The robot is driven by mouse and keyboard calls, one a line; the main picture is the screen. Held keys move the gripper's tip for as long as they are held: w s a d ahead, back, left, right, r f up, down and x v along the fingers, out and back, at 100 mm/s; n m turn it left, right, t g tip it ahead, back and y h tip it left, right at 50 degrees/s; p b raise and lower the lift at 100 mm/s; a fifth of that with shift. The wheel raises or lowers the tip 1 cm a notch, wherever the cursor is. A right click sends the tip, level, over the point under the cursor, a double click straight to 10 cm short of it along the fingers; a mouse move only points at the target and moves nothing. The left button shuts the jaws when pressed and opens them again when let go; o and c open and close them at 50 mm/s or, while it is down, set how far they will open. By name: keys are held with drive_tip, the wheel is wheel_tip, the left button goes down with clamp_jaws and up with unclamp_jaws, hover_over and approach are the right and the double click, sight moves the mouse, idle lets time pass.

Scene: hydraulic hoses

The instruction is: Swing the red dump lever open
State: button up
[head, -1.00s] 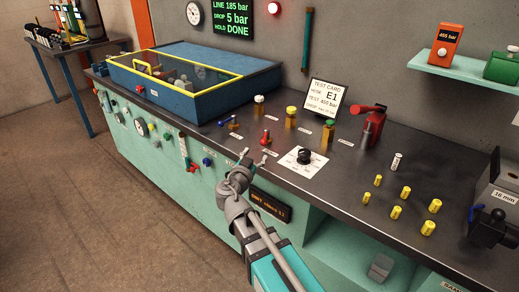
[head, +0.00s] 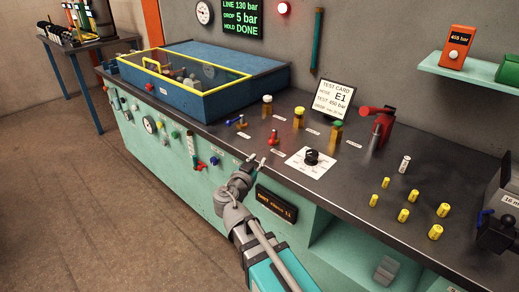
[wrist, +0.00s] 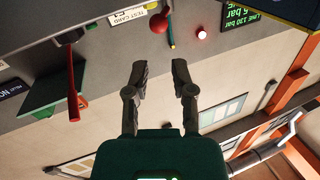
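A small red lever (head: 273,137) stands on the dark bench top near its front edge, left of the white dial plate. I cannot read its label. My gripper (head: 255,162) is in front of the bench edge, lower left of this lever and apparently apart from it. In the wrist view my gripper (wrist: 161,68) has its two fingers apart with nothing between them. A red round knob (wrist: 159,22) shows just beyond the fingertips there; it may be this lever's end.
A red-handled pump (head: 380,122) stands further right on the bench. A red valve handle (head: 198,164) is on the front panel. Amber bottles (head: 299,118) and a test card (head: 334,99) stand behind the lever. A blue case with yellow rim (head: 190,90) lies left.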

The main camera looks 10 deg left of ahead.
drive_tip(key=shift+w+a+r, duration=0.15)
drive_tip(key=shift+w+a, duration=0.2)
drive_tip(key=shift+w, duration=0.15)
drive_tip(key=shift+c, duration=1)
drive_tip(key=w+a+n+g+h+p, duration=0.1)
drive_tip(key=w+a+n+h, duration=0.1)
drive_tip(key=w+a+r+n+g+h+p, duration=0.1)
drive_tip(key=w+a+n+g+h, duration=0.1)
drive_tip(key=h, duration=0.1)
drive_tip(key=shift+w+a+r+g, duration=0.15)
drive_tip(key=shift+w+g, duration=0.1)
drive_tip(key=shift+g, duration=0.05)
clamp_jaws()
drive_tip(key=w+a+r+n+g+h+p, duration=0.1)
drive_tip(key=a+n+g+h+p, duration=0.2)
drive_tip(key=a+n+g, duration=0.2)
drive_tip(key=shift+w+a+n+g+h, duration=0.3)
drive_tip(key=shift+a+h, duration=0.1)
drive_tip(key=shift+a, duration=0.85)
